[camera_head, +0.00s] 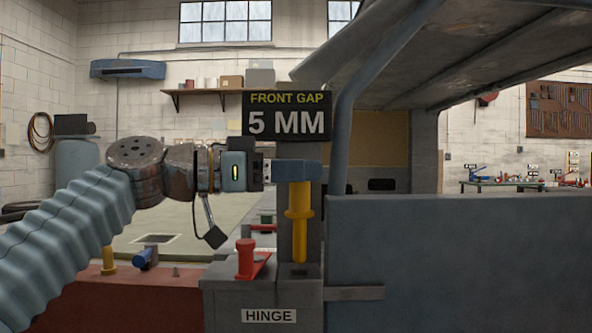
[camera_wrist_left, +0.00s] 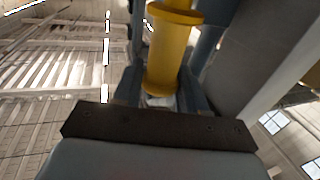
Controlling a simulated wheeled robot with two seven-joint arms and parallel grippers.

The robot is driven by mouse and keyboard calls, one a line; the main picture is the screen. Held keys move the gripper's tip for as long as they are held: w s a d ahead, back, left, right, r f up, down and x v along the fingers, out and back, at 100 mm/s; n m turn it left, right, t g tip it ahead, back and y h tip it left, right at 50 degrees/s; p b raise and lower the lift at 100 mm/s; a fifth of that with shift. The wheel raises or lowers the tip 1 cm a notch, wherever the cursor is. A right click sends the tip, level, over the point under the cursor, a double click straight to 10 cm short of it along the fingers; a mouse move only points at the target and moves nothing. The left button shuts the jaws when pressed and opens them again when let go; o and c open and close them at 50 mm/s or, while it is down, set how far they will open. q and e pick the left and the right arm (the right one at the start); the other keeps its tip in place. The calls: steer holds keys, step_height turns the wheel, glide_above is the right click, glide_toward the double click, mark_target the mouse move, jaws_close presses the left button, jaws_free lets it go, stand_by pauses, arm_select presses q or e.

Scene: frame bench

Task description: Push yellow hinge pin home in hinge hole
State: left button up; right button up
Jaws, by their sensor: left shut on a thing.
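The yellow hinge pin (camera_head: 299,225) hangs upright below my left gripper (camera_head: 298,172), with its collar partway down. My left gripper is shut on its upper end. In the left wrist view the yellow pin (camera_wrist_left: 172,55) sits between the two blue-grey fingers (camera_wrist_left: 160,95). The dark hinge hole (camera_head: 299,272) is in the top of the grey block labelled HINGE (camera_head: 268,316). The pin's lower tip is over the hole, close to the block's top; I cannot tell whether it has entered. My right gripper is not in view.
A red clamp (camera_head: 247,262) stands on the block left of the pin. Another yellow pin (camera_head: 108,260) and a blue part (camera_head: 146,257) are on the red surface further left. A large blue-grey panel (camera_head: 460,265) closes off the right. A FRONT GAP 5 MM sign (camera_head: 287,115) is behind.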

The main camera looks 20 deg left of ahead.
mark_target(296, 211)
arm_select(q)
steer(key=shift+b, duration=0.35)
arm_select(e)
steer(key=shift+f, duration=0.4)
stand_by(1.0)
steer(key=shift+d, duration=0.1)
